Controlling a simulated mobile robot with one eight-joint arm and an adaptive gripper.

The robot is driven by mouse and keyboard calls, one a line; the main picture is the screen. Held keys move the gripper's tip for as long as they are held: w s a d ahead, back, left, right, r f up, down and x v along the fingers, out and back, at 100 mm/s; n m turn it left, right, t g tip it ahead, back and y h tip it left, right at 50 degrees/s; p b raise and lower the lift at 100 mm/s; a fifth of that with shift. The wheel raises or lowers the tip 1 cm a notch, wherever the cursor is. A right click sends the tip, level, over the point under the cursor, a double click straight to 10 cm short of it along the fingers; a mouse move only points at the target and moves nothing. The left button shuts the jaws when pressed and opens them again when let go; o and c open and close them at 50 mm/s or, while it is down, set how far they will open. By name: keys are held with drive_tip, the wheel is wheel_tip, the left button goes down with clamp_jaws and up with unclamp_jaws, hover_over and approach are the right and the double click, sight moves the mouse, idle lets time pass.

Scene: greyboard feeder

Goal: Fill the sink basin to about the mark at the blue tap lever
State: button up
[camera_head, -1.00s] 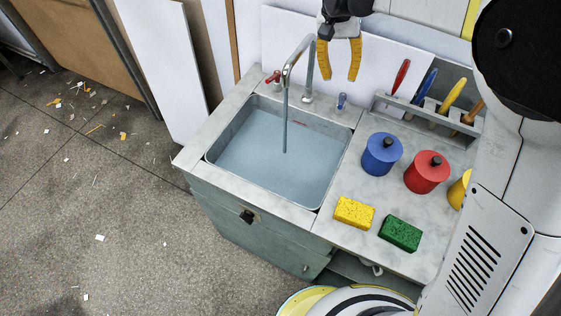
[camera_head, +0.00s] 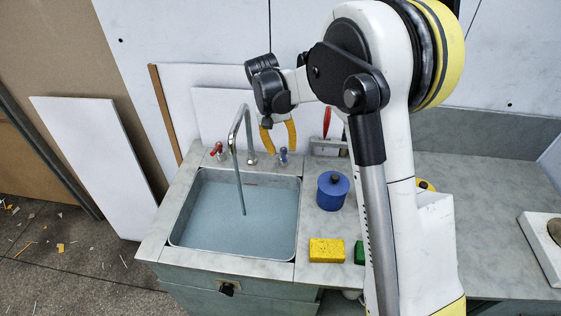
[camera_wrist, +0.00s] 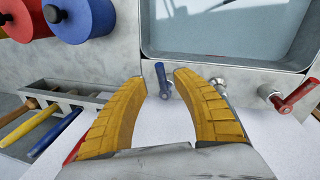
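The sink basin (camera_head: 180,226) holds pale blue water (camera_head: 235,222). A short red mark (camera_head: 250,184) shows on its back wall, a little above the water. A thin stream hangs from the curved metal spout (camera_head: 234,135) down to the water. The blue tap lever (camera_head: 283,155) stands right of the spout's base, and the red tap lever (camera_head: 217,150) stands left. My gripper (camera_head: 280,151) has yellow fingers just behind and above the blue lever. In the wrist view my gripper (camera_wrist: 158,79) is open, with the blue lever (camera_wrist: 162,80) seen between its fingertips; contact cannot be told.
A blue pot (camera_head: 332,191), a yellow sponge (camera_head: 326,250) and a partly hidden green sponge (camera_head: 359,252) sit on the counter right of the basin. A tool rack (camera_wrist: 60,95) and a red pot (camera_wrist: 24,18) show in the wrist view. My arm covers part of the counter.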

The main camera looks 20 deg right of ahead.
sight(284, 156)
drive_tip(key=f, duration=0.3)
drive_tip(key=f+b, duration=0.1)
drive_tip(key=shift+d+f, duration=0.4)
drive_tip(key=shift+s, duration=0.1)
drive_tip(key=shift+c, duration=0.5)
clamp_jaws()
